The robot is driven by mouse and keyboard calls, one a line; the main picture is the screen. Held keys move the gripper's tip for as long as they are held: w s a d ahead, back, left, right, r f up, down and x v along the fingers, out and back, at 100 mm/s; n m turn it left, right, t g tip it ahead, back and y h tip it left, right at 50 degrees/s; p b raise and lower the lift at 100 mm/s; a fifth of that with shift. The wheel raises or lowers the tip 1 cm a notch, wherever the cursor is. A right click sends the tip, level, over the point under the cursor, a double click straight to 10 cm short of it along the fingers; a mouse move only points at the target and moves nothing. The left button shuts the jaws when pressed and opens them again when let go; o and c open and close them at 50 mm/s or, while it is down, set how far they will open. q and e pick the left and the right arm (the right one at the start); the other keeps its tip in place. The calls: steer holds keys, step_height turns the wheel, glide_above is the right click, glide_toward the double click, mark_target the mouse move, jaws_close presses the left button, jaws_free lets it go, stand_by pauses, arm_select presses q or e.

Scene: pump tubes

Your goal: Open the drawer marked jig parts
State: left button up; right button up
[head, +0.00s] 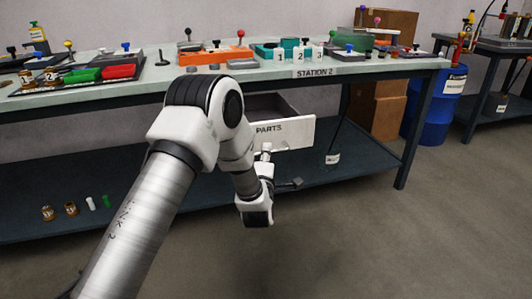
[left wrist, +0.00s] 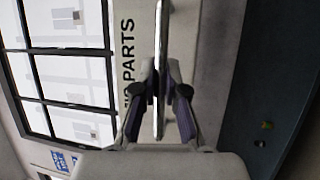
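The drawer (head: 297,132) hangs under the station 2 table. Its pale front shows the word PARTS; the rest of the label is hidden behind my left arm. The drawer stands partly open, with its dark inside visible behind the front. In the left wrist view the drawer front (left wrist: 128,70) carries the same lettering, turned sideways. My left gripper (head: 265,153) is at the front's lower middle. In the left wrist view its two fingers (left wrist: 160,98) are closed in on the thin handle bar (left wrist: 163,40) from both sides. My right gripper is out of view.
The table top (head: 150,75) holds trays, numbered teal blocks (head: 292,52) and an orange tray (head: 215,54). A lower shelf (head: 130,175) runs beneath, with small parts at left. A blue barrel (head: 434,110) and boxes (head: 388,118) stand right. Floor in front is clear.

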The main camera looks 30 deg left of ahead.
arm_select(q)
steer(key=o, duration=0.5)
steer(key=shift+c, duration=0.2)
steer(key=v, duration=1.2)
steer(key=shift+f, duration=0.15)
